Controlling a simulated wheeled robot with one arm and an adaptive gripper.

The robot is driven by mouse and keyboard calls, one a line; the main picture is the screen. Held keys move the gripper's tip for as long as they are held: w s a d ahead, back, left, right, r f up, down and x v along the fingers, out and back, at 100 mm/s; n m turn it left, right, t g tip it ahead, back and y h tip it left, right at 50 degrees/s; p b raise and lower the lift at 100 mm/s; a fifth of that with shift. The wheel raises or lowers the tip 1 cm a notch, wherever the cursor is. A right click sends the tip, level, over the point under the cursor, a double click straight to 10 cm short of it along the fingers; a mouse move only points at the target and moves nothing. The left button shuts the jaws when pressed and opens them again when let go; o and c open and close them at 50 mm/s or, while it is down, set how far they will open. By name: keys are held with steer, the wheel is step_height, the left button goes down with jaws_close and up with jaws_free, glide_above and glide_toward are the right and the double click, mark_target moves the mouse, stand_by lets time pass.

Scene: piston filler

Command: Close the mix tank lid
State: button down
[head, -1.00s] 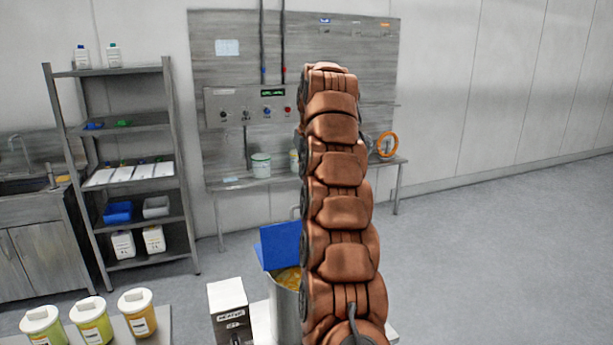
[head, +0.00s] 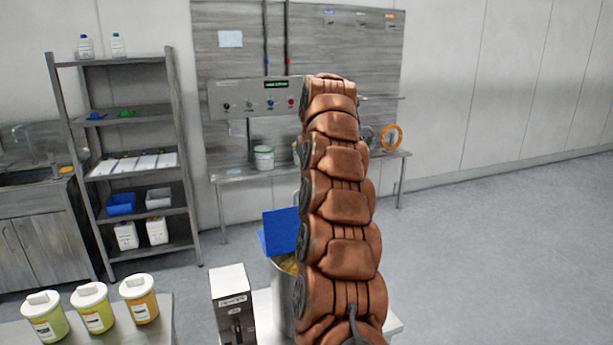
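The mix tank (head: 283,305) is a grey metal vessel in the lower middle of the head view, with yellowish contents at its mouth. Its blue lid (head: 279,231) stands tilted up at the tank's rim, so the tank is open. My copper-coloured arm rises in front of the tank and hides its right side. My gripper is not visible; the far end of the arm hides it or it lies out of sight.
A grey control box (head: 232,303) stands left of the tank on a white table. Lidded tubs (head: 92,308) stand at lower left. A shelf rack (head: 190,200) and a bench with a control panel (head: 258,97) are behind. Floor at right is clear.

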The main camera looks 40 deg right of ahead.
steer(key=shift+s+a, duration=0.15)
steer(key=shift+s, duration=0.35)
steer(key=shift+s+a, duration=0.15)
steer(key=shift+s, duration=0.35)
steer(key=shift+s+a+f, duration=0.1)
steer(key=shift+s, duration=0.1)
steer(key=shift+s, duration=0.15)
